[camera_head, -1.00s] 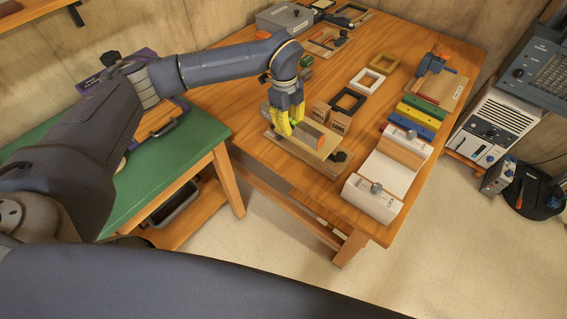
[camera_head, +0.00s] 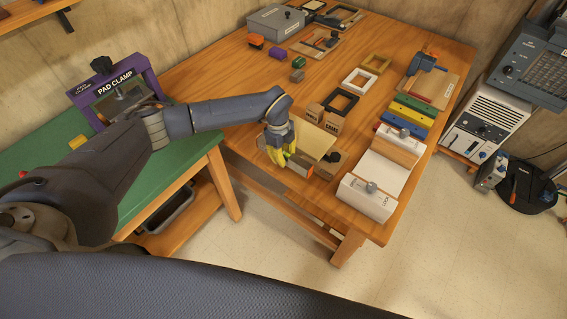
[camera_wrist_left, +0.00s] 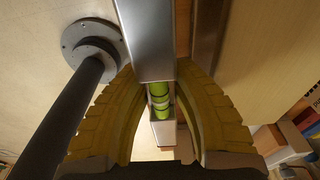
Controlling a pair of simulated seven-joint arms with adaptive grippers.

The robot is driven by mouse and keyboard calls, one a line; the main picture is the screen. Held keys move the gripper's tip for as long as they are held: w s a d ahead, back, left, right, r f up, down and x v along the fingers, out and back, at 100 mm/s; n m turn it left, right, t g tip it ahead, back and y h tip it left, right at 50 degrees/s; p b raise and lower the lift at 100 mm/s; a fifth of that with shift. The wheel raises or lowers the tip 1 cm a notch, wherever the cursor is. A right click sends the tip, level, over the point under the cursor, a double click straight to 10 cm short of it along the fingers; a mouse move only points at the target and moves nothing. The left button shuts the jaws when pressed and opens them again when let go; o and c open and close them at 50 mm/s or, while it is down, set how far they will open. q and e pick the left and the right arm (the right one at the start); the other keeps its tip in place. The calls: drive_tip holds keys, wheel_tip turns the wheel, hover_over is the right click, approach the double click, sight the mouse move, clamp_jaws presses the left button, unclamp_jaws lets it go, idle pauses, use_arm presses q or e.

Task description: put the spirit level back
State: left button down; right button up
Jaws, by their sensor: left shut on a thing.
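The spirit level (camera_head: 301,168) is a grey metal bar with an orange end, by the near edge of a pale wooden board (camera_head: 316,143) on the table. My left gripper (camera_head: 282,158), with yellow fingers, is shut on the level. In the left wrist view the silver bar (camera_wrist_left: 146,40) with a green vial runs between the two curved fingers (camera_wrist_left: 162,125). The gripper hides part of the level in the head view, and I cannot tell whether the level touches the table. My right gripper is not in view.
Small cardboard boxes (camera_head: 332,121) and a black frame (camera_head: 341,100) stand just behind the board. A green bench (camera_head: 165,188) with a purple pad clamp (camera_head: 140,68) is at the left. The table's left middle is clear.

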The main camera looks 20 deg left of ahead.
use_arm(q)
drive_tip(key=shift+f, duration=2.1)
drive_tip(key=shift+f, duration=0.15)
drive_tip(key=c, duration=1.2)
unclamp_jaws()
drive_tip(key=r, duration=0.4)
drive_tip(key=a+r, duration=0.1)
drive_tip(key=r, duration=0.7)
drive_tip(key=shift+w+a+r, duration=0.15)
drive_tip(key=shift+w+a, duration=0.05)
